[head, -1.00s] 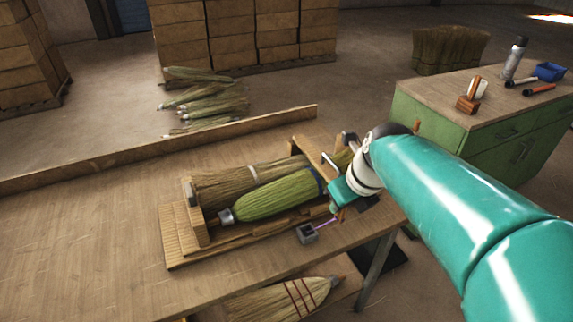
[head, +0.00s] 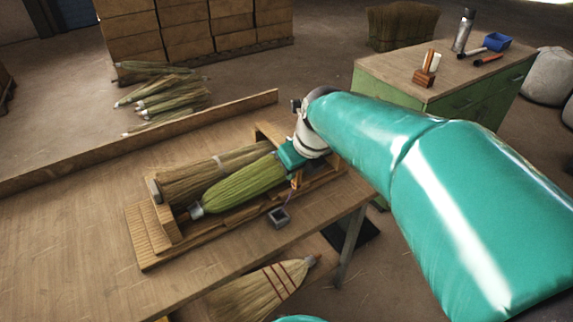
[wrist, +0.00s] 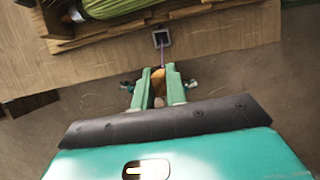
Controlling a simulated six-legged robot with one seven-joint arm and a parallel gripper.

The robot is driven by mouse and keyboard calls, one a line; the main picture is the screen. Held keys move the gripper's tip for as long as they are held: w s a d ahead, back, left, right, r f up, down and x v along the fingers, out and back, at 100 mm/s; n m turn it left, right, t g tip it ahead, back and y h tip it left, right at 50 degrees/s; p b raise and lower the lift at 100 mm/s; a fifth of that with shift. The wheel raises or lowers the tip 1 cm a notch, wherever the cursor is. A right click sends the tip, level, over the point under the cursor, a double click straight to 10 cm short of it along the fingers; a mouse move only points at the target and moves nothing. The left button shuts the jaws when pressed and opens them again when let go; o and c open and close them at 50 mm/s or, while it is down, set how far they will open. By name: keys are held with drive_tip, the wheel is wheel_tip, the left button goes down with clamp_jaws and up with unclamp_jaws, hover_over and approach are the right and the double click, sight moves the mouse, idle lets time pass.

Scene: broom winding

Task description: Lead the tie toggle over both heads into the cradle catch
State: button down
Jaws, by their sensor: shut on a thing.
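Two broom heads lie side by side in the wooden cradle (head: 152,251) on the bench, one straw-coloured (head: 185,184) behind and one green (head: 236,189) in front. My gripper (head: 295,178) is at the right end of the green head. In the wrist view my gripper (wrist: 158,84) is shut on the orange-brown tie toggle (wrist: 158,76). A thin purple cord (wrist: 162,57) runs from the toggle to a grey square box (head: 278,217) at the cradle's front edge. My arm covers the right end of the cradle.
A finished broom (head: 262,289) lies below the bench's front edge. A wooden rail (head: 150,143) runs along the bench's back. A green cabinet (head: 440,105) with tools stands at right. The bench (head: 65,250) is clear at left.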

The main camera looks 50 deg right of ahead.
drive_tip(key=shift+w+d, duration=1.4)
drive_tip(key=shift+w, duration=5.4)
drive_tip(key=shift+w+d, duration=1.45)
drive_tip(key=shift+w, duration=5.4)
drive_tip(key=shift+w+d, duration=1.4)
drive_tip(key=shift+w, duration=5.4)
drive_tip(key=shift+f, duration=10.7)
